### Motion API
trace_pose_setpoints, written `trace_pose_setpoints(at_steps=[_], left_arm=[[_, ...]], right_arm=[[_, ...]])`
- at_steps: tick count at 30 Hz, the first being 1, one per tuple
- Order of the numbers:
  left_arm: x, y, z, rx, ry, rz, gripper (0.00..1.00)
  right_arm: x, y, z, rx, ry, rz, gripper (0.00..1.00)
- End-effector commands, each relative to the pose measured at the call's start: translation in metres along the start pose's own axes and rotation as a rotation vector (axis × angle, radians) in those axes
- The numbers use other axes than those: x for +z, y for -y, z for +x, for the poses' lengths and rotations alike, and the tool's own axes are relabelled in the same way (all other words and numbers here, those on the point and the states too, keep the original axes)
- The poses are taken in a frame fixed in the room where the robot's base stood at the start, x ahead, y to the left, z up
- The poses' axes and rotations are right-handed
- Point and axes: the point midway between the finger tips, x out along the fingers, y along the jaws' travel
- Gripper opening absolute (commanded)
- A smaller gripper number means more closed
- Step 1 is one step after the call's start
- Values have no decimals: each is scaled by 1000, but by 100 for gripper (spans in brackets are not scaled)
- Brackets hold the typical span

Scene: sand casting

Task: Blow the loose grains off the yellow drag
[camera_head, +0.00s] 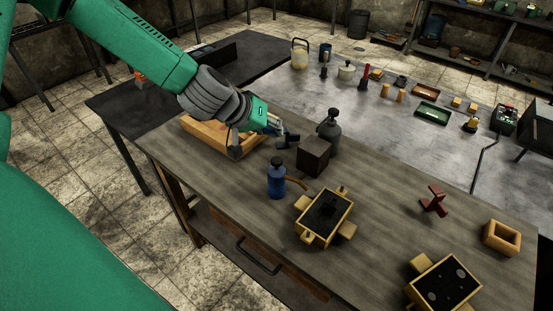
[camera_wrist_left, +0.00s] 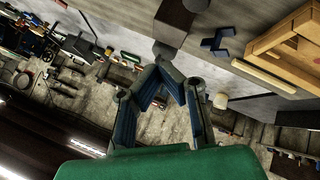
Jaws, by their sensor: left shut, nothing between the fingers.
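Two yellow flasks filled with black sand are in the head view: one (camera_head: 345,230) near the table's front middle, one (camera_head: 420,264) cut off at the bottom edge. The second has round grey marks on its sand. I cannot tell which is the drag, and loose grains are too small to make out. My left gripper (camera_head: 287,137) is shut and empty, over the back part of the table between the wooden tray and the dark block, well away from both flasks. Its fingers also show in the left wrist view (camera_wrist_left: 160,77). My right gripper is not in view.
A wooden tray (camera_head: 190,124), a dark block (camera_head: 313,157), a grey bottle (camera_head: 329,135) and a blue bottle (camera_head: 276,181) stand near my left gripper. A dark red piece (camera_head: 434,201) and a small wooden frame (camera_head: 487,237) are at right. The table between them is mostly clear.

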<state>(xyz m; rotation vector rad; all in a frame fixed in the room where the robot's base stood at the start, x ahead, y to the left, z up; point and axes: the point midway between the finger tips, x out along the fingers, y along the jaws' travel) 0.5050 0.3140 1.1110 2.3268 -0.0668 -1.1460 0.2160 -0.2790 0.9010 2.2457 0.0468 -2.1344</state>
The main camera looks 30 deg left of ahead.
Motion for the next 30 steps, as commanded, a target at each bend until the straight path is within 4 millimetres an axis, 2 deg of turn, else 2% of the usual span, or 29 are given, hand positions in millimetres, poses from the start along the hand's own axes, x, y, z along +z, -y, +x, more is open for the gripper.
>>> trace_pose_setpoints(at_steps=[1, 5, 19, 26, 30], left_arm=[[-8, -2, -3, 11, -14, -6, 0], [-16, -6, -6, 24, -28, -10, 0], [-13, -2, -2, 24, -27, -10, 0], [-2, 9, 14, 24, -25, -10, 0], [9, 19, 29, 24, -26, -11, 0]], right_arm=[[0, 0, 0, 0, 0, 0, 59], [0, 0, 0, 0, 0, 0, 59], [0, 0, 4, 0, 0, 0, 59], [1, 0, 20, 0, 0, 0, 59], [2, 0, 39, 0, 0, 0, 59]])
